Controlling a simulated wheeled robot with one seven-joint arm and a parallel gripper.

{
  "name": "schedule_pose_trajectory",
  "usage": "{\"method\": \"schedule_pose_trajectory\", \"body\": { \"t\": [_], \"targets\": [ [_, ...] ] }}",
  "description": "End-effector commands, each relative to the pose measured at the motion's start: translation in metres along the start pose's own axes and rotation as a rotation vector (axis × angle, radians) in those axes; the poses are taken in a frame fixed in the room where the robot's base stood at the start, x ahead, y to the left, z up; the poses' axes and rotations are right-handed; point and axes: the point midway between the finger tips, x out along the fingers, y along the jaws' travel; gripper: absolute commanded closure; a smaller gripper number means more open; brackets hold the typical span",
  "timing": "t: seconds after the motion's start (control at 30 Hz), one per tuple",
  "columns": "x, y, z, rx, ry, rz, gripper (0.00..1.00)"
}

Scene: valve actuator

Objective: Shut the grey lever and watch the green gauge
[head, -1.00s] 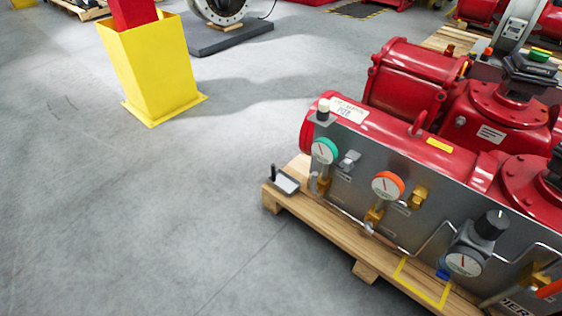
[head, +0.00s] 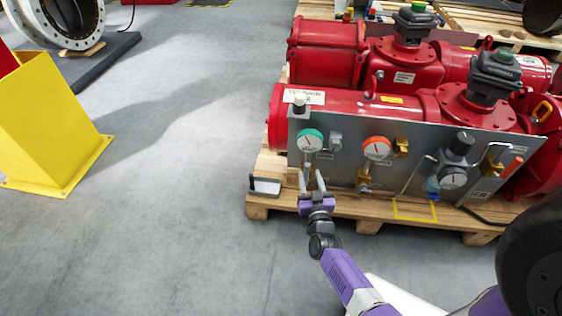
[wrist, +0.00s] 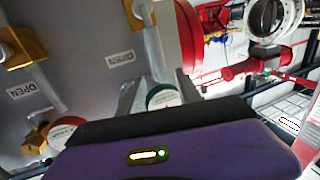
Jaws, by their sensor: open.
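The green gauge (head: 310,141) is a white dial with a green rim at the left end of the grey panel (head: 345,165). My gripper (head: 310,176) is open. Its fingers point up toward the panel, just below the green gauge, in front of the brass fitting and pipe there. I cannot tell whether they touch anything. The needle reading is too small to tell.
An orange gauge (head: 377,148) and a brass valve (head: 401,148) are to the right. The red actuator (head: 350,104) stands behind the panel on a wooden pallet (head: 258,203).

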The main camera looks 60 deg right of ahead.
Motion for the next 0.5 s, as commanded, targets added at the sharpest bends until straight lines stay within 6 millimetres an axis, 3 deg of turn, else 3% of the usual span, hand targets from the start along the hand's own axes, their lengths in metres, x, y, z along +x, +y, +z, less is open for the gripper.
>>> {"method": "schedule_pose_trajectory", "body": {
  "t": [0.5],
  "targets": [
    [0.066,0.001,0.002,0.002,0.002,0.003,0.59]
  ]
}}
